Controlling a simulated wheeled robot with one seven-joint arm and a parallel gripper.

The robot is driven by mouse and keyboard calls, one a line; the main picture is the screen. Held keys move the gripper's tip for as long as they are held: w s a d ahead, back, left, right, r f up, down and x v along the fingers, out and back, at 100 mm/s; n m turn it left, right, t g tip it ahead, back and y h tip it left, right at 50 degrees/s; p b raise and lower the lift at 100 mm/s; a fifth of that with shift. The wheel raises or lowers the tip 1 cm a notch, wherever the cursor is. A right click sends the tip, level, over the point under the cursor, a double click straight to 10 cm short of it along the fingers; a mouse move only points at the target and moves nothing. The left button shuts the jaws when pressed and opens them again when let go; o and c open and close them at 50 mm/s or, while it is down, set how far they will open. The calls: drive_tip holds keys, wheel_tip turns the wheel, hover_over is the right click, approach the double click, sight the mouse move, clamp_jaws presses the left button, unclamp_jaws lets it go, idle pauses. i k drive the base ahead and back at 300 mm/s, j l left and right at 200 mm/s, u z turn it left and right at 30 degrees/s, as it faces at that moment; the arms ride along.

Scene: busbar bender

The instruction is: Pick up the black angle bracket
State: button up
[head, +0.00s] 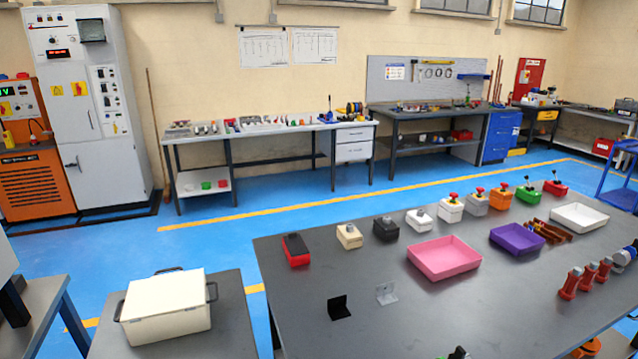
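The black angle bracket (339,308) lies on the dark grey table (300,330), near the table's left front part. One flange is upright and the other lies flat on the tabletop. My gripper is not visible in the head view.
A row of coloured switch boxes, starting with a red-and-black one (296,250), lines the far edge. A white lidded box (166,308) sits on a separate table at left.

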sight(337, 309)
drive_tip(key=k+l+z, duration=0.15)
drive_tip(key=z, duration=0.3)
drive_tip(key=k+l+z, duration=0.1)
drive_tip(key=l+z, duration=0.3)
drive_tip(key=j+u, duration=0.1)
drive_tip(key=u, duration=1.15)
